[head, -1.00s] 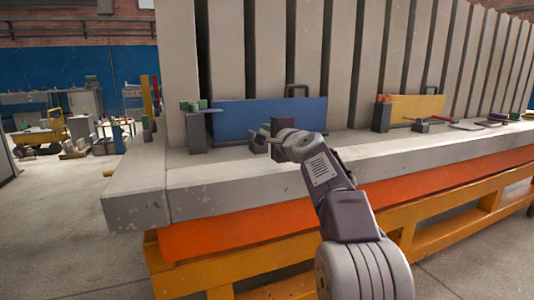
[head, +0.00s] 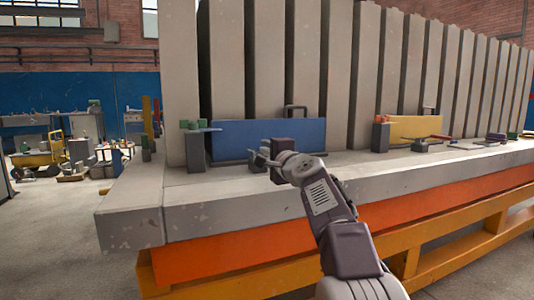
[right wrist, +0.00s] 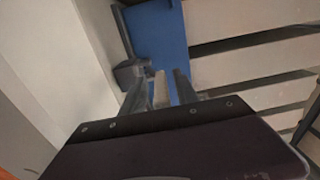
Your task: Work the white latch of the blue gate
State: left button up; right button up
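The blue gate (head: 268,137) stands upright on the grey ledge against the ribbed panel, with a dark handle above its right part. My right gripper (head: 258,157) reaches its lower front edge. In the right wrist view the gate (right wrist: 160,38) lies beyond my right gripper (right wrist: 158,88). A pale bar, which looks like the white latch (right wrist: 160,90), stands between the two spread fingers. Gaps seem to show on both sides of it, though contact is hard to judge. The latch cannot be made out in the head view. My left gripper is out of view.
A grey post (head: 195,150) with green pieces on top stands left of the gate. A yellow gate (head: 412,128) with another grey post (head: 381,136) is farther right. The ledge (head: 210,188) is bare in front, above an orange beam (head: 240,250).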

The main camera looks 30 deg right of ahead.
jog(key=shift+s, duration=0.15)
jog(key=s+a+b, duration=0.1)
jog(key=s, duration=0.7)
jog(key=shift+s+b, duration=0.35)
jog(key=shift+s, duration=0.05)
jog(key=shift+f, duration=0.15)
